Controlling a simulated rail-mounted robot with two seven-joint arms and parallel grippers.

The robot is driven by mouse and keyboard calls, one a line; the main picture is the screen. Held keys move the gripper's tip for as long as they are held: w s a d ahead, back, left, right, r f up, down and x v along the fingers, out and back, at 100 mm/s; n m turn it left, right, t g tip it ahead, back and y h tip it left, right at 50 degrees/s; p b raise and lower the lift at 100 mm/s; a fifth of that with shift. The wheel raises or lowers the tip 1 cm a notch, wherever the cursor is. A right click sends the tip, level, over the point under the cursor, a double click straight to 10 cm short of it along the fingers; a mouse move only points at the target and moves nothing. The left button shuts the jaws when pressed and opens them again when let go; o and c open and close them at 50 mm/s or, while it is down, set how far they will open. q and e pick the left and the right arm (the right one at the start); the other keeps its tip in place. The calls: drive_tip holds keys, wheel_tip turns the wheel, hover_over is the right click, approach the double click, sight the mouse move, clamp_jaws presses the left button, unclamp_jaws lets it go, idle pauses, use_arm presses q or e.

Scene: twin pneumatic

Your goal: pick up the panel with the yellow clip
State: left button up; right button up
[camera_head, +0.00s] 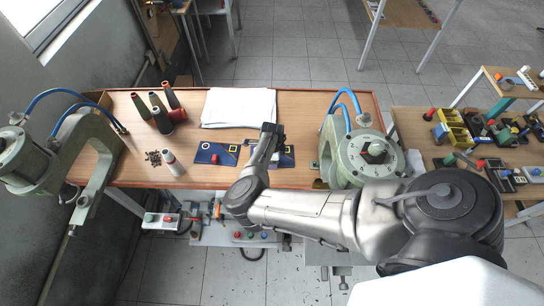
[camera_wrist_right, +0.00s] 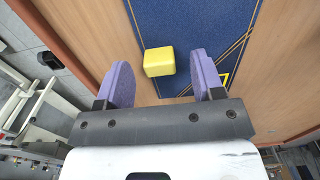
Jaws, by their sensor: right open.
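The blue panel (camera_wrist_right: 190,22) lies flat on the wooden table, with the yellow clip (camera_wrist_right: 159,61) near its edge in the right wrist view. My right gripper (camera_wrist_right: 163,72) is open, with purple finger pads on either side of the clip's position in the picture. There are visible gaps between the clip and both pads, and nothing is held. In the head view, a dark blue panel (camera_head: 287,158) shows beside my right arm's end, which hides part of it. I cannot make out the yellow clip there. My left gripper is not in view.
Another blue panel (camera_head: 203,155) bears a red clip (camera_head: 215,158). A white cloth or paper stack (camera_head: 239,108) lies behind. Thread cones (camera_head: 160,120) stand at left. Green presses (camera_head: 352,150) and (camera_head: 92,185) flank the table. A side table (camera_head: 425,155) holds parts bins.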

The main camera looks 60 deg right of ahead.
drive_tip(key=shift+f, duration=0.7)
drive_tip(key=c, duration=1)
